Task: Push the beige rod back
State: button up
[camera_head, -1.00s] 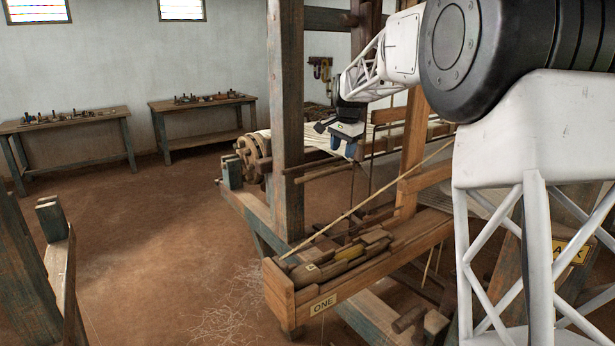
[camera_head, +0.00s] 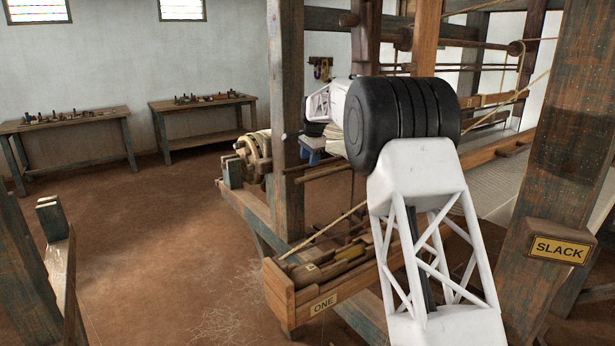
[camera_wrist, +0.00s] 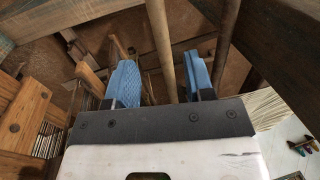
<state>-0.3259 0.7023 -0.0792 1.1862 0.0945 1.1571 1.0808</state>
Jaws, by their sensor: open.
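My gripper (camera_wrist: 160,72) is open, with its two blue fingers apart in the wrist view. A beige rod (camera_wrist: 160,35) runs from the top edge down into the gap between the fingers. I cannot tell whether it touches them. A second, browner rod (camera_wrist: 227,40) passes outside the right finger. In the head view my gripper (camera_head: 314,157) is at the loom's left end, just right of the front post. A thin rod (camera_head: 323,173) sticks out past the post just below the fingers. My arm hides part of the loom behind.
The upright post (camera_head: 286,120) stands close left of my gripper. A wooden box marked ONE (camera_head: 322,304) holds tools below. A SLACK sign (camera_head: 560,249) is on the right post. Open floor (camera_head: 150,230) lies left, with two benches (camera_head: 75,120) by the wall.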

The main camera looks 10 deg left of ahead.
jog(key=shift+f, duration=0.1)
dwell(0.3)
jog(key=shift+w+a+f, duration=0.2)
jog(key=shift+f, duration=1.05)
jog(key=shift+w+a+f, duration=0.15)
jog(key=shift+f, duration=1.1)
jog(key=shift+w+a+f, duration=0.2)
jog(key=shift+f, duration=1.05)
grip_shut()
